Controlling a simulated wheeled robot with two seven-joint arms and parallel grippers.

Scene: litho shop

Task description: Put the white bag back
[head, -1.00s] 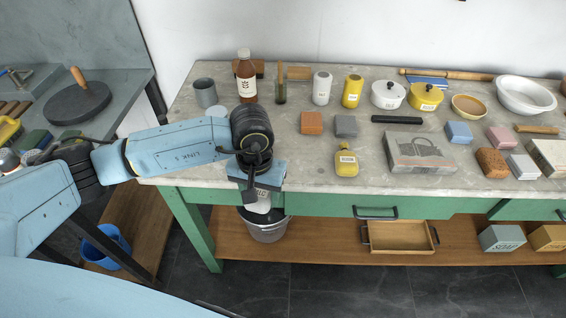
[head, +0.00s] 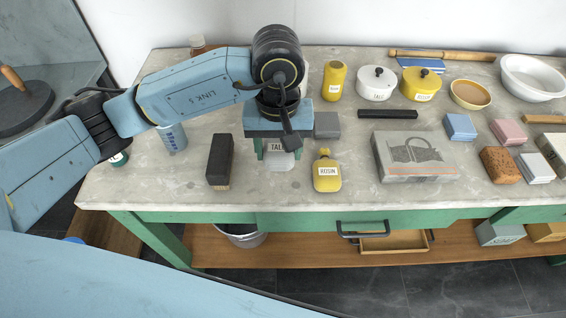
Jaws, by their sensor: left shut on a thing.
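The white bag (head: 279,159), its label partly showing, is between the fingers of my left gripper (head: 278,148), which is shut on it. The gripper points down over the front part of the stone tabletop and hides the bag's upper part. I cannot tell whether the bag touches the tabletop or hangs just above it. A yellow rosin bag (head: 327,172) stands just to its right, apart from it. My right gripper is not in view.
A dark block (head: 219,160) lies left of the white bag. A grey block (head: 327,125) is behind the rosin bag, and a printed grey slab (head: 415,157) is to the right. The worktable (head: 260,196) has bare stone along its front edge.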

